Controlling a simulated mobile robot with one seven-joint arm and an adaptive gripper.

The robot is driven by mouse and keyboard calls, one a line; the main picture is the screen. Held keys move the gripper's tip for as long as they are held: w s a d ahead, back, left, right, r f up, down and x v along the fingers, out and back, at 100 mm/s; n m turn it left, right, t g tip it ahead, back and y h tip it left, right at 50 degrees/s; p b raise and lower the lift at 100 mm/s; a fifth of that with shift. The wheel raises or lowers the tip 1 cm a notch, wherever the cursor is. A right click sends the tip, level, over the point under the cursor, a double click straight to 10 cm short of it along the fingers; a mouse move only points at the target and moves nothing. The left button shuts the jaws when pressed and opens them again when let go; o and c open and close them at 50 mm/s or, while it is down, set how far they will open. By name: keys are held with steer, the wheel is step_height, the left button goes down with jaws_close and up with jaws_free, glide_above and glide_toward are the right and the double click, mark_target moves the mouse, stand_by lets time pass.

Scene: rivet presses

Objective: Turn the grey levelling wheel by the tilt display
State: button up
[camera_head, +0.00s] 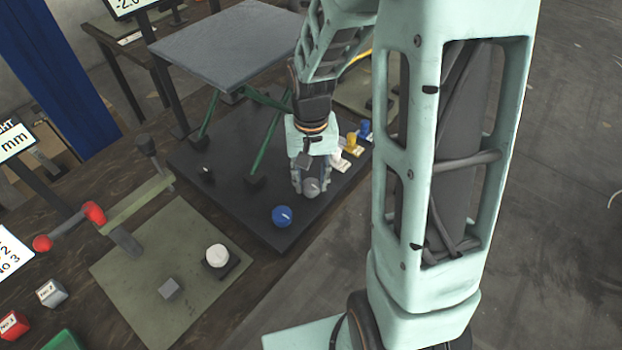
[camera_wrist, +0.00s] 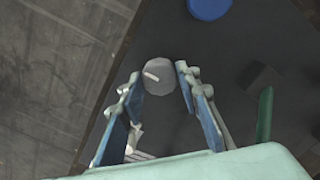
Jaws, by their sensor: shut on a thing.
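The grey levelling wheel (camera_head: 311,187) sits on the dark base plate of the lift table in the head view. In the wrist view the grey wheel (camera_wrist: 158,77) has a white mark on its upper face, pointing left. My gripper (camera_head: 309,183) points down at it. In the wrist view my gripper (camera_wrist: 159,76) has one blue finger on each side of the wheel, shut on it. The tilt display cannot be made out for certain; a display reading "-2.0" (camera_head: 128,4) is cut off at the top left.
A blue knob (camera_head: 282,215) stands on the same plate, close to the grey wheel. White, yellow (camera_head: 352,143) and blue small levers line the plate's right edge. A grey platform (camera_head: 228,42) on green legs rises behind. A green plate with a white knob (camera_head: 217,255) lies front left.

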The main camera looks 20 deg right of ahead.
steer(key=shift+c, duration=1.1)
steer(key=shift+n, duration=0.3)
steer(key=n, duration=0.3)
steer(key=shift+n, duration=0.3)
steer(key=n+p, duration=0.1)
steer(key=n, duration=0.4)
steer(key=shift+r+p, duration=0.1)
steer(key=shift+p, duration=0.2)
steer(key=n+p, duration=0.2)
steer(key=n, duration=0.3)
steer(key=shift+n, duration=0.4)
steer(key=shift+n+p, duration=1.5)
steer(key=shift+n, duration=0.8)
